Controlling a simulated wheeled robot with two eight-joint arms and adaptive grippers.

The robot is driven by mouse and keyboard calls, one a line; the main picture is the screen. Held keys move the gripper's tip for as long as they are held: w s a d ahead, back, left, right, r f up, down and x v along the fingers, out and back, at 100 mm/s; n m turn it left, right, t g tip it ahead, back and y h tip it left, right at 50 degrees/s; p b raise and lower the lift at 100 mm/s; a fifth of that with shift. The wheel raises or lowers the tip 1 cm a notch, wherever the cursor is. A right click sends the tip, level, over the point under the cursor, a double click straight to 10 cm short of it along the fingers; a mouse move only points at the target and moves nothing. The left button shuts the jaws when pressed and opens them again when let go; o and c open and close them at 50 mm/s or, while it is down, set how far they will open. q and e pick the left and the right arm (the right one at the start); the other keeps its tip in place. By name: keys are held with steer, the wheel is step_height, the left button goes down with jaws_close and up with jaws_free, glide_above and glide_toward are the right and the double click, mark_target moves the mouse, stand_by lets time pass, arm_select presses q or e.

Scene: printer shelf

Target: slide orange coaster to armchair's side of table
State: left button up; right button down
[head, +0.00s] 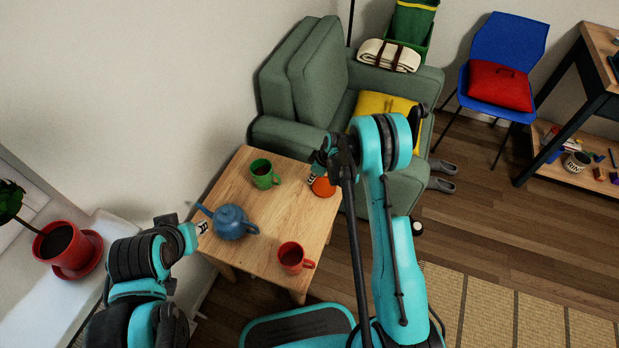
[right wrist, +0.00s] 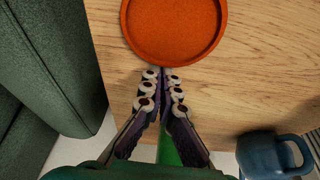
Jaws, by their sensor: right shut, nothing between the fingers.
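The orange coaster (head: 323,187) lies flat on the wooden table (head: 222,190), near the edge that faces the green armchair (head: 310,85). My right arm partly covers it in the head view. In the right wrist view the coaster (right wrist: 175,28) fills the top, a little in from the table edge. My right gripper (right wrist: 162,76) is shut and empty, its fingertips at the coaster's rim; I cannot tell if they touch. It also shows in the head view (head: 314,177). My left gripper (head: 203,228) is at the table's left edge, by the teapot; its jaws are unclear.
A green mug (head: 264,174), a blue teapot (head: 230,222) and a red mug (head: 291,257) stand on the table. The armchair is close to the table's far right side. A potted plant (head: 57,242) stands at the left.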

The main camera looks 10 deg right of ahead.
steer(key=v, duration=1.2)
step_height(320, 180, up, 9)
steer(key=m+t, duration=0.1)
steer(key=m, duration=0.1)
glide_above(321, 185)
steer(key=s, duration=0.4)
steer(key=s+a+r+m+t+h, duration=0.1)
steer(key=s+r+m+h, duration=0.15)
steer(key=s+r, duration=0.45)
steer(key=s+r+m+t, duration=0.1)
steer(key=s+r+m, duration=0.1)
steer(key=s, duration=0.5)
steer(key=s+r+m+t, duration=0.2)
steer(key=s+m, duration=0.2)
steer(key=s, duration=0.4)
steer(key=shift+r, duration=0.3)
